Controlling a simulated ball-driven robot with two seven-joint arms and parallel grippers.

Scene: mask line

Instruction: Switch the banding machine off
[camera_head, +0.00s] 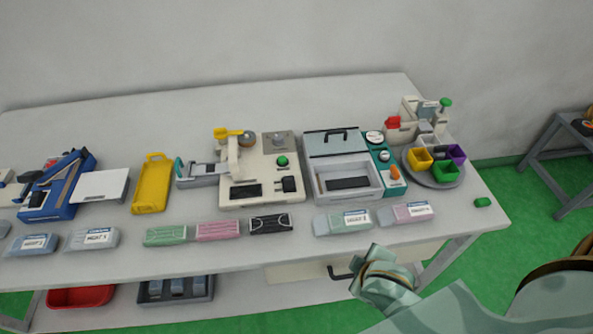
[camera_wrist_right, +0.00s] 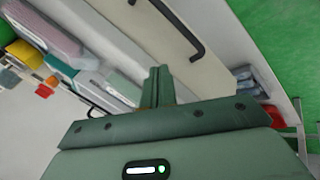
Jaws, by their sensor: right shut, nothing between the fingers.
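A cream machine (camera_head: 262,190) stands on the middle of the table in the head view. It has a yellow-topped post, a green button (camera_head: 282,161), a black switch (camera_head: 288,184) and a dark panel. It looks like the banding machine, but I can read no name on it. The switch's position is too small to tell. My right gripper (camera_head: 366,262) is in front of the table's front edge, to the right of and well short of the machine. In the right wrist view its fingers (camera_wrist_right: 157,88) are shut and empty. My left gripper is not in view.
A grey lidded box (camera_head: 315,185) and a teal unit (camera_head: 389,180) stand right of the machine. A yellow tray (camera_head: 151,185) lies to its left. Mask packs (camera_head: 217,230) line the front. A drawer handle (camera_head: 338,274) is close to my right gripper.

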